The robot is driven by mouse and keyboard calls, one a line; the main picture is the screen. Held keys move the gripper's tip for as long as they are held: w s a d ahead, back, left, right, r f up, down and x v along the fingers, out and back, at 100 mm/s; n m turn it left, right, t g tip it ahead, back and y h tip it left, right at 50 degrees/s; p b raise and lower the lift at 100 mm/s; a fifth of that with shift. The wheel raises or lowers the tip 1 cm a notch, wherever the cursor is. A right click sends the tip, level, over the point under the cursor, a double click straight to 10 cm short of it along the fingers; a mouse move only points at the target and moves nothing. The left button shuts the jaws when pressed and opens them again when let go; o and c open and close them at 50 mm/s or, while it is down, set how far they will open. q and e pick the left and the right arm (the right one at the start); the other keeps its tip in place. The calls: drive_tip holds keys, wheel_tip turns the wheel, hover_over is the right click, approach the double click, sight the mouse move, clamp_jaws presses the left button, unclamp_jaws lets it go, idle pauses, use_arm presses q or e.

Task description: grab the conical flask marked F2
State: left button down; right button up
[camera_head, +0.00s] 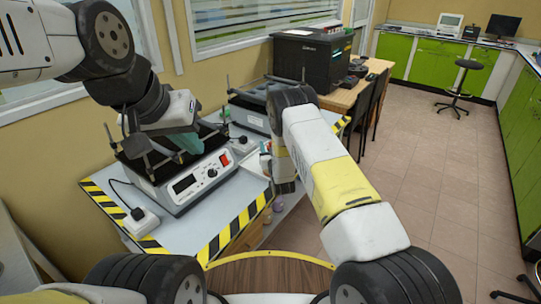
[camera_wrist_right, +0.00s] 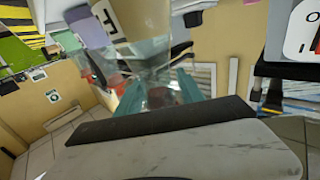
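In the right wrist view a clear glass conical flask (camera_wrist_right: 148,60) has a white label with a dark "F"; the rest of the mark is cut off or hidden. Its narrow end lies between the teal fingers of my right gripper (camera_wrist_right: 160,92). Whether they touch the glass is unclear. In the head view my right gripper (camera_head: 284,182) points down beside the table's right edge; its fingertips and the flask are hidden there. My left gripper (camera_head: 188,142), with teal fingers, hangs over the white instrument, and its finger gap is not clear.
The white instrument (camera_head: 190,185) with display and knobs stands on the table (camera_head: 205,222) edged in yellow-black stripes. Another device (camera_head: 247,112) stands behind. A purple-topped item (camera_head: 278,205) sits low beside the table. Open floor lies right.

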clamp_jaws()
idle(1.1)
